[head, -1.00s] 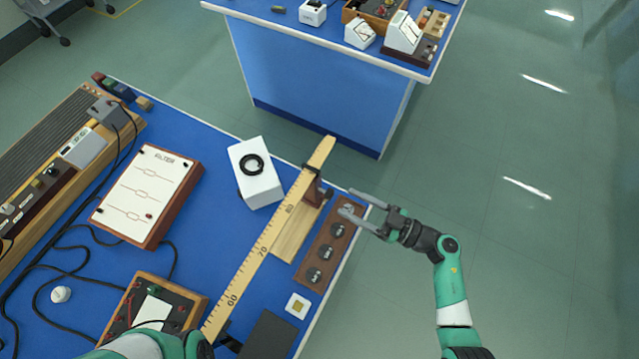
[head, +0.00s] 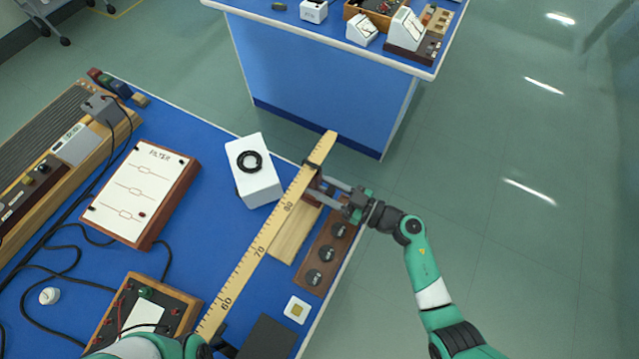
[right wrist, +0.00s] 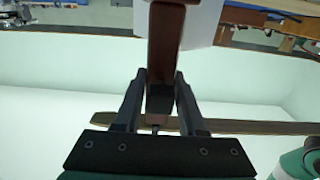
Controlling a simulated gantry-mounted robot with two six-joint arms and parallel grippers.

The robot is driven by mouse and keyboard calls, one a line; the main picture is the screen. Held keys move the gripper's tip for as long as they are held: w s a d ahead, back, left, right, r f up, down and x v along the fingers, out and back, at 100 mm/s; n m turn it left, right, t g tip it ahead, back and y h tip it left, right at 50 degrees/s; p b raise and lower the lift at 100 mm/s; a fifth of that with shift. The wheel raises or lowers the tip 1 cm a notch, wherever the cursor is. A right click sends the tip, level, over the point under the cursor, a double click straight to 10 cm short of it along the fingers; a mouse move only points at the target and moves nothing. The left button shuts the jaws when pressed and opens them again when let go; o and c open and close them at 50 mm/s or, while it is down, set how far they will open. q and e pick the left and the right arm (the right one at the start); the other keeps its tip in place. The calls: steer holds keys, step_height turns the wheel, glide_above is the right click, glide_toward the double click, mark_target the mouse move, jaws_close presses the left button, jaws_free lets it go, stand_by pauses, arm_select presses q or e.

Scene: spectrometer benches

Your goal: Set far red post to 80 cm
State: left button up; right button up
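The wooden ruler (head: 243,275) runs diagonally over the blue bench, with marks 60, 70 and 80 readable. The far red post (head: 315,182), reddish-brown, stands by the ruler's far end, beyond the 80 mark. My right gripper (head: 325,183) reaches in from the right at the post. In the right wrist view the post (right wrist: 163,60) stands between my two fingers (right wrist: 160,100), with narrow gaps seeming to show on both sides, so the gripper looks open around it. My left gripper (head: 218,345) is at the ruler's near end, mostly cut off by the frame edge; its fingers are unclear.
A white box with a black ring (head: 258,178) stands left of the ruler. A brown strip with dark knobs (head: 322,262) lies right of it, near the bench edge. A filter board (head: 150,190) and cables are on the left. A second bench (head: 320,75) stands behind.

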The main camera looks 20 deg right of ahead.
jaws_close()
stand_by(1.0)
